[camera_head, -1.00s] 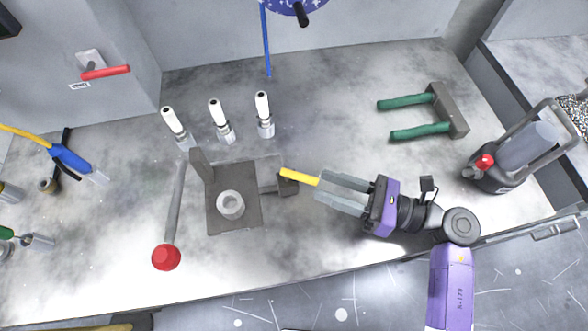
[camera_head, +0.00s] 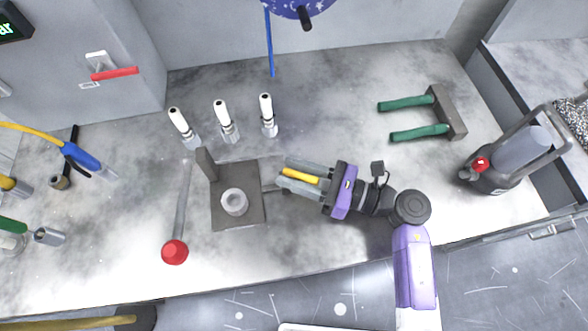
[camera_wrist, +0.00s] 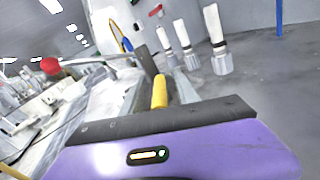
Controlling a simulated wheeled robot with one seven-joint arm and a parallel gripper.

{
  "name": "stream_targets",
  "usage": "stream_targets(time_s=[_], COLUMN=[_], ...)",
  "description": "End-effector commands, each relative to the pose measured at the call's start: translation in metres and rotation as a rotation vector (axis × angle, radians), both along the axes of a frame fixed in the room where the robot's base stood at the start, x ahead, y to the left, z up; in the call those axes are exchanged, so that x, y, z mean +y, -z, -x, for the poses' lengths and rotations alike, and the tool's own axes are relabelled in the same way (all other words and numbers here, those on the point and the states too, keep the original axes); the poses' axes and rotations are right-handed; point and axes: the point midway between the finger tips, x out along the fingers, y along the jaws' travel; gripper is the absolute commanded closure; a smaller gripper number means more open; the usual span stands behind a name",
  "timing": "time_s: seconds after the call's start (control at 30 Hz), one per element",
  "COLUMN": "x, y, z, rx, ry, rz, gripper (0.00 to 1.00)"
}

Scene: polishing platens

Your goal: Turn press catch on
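The press has a dark square plate (camera_head: 250,212) with a pale ring (camera_head: 234,202) on it and an upright block (camera_head: 206,164) at its rear left corner. A yellow handle (camera_head: 301,175), which I take to be the catch, extends from the plate's right side. My gripper (camera_head: 283,171) reaches in from the right, with one finger on each side of the yellow handle. The fingers look open, with small gaps beside it. In the wrist view the yellow handle (camera_wrist: 160,92) stands between the fingers. The handle's inner end is partly hidden by the fingers.
A long grey lever with a red ball (camera_head: 174,252) lies left of the plate. Several white-topped metal cylinders (camera_head: 226,122) stand behind it. A green-handled bracket (camera_head: 447,112) and a caged canister (camera_head: 510,160) are on the right. The bench front is clear.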

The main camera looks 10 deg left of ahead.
Motion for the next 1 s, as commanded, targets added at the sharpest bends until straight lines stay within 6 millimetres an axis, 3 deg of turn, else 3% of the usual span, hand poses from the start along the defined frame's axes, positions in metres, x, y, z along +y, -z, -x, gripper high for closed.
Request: stream_targets(time_s=[0.13, 0.3, 0.33, 1.0], x=[-0.0001, -0.0003, -0.0003, -0.0007], y=[0.0002, 0.0001, 0.0001, -0.0001], z=[0.0001, 0.0001, 0.0001, 0.0001], rx=[0.0, 0.0, 0.0, 0.0], ry=[0.0, 0.0, 0.0, 0.0], rz=[0.0, 0.0, 0.0, 0.0], gripper=[0.65, 0.98, 1.0, 1.0])
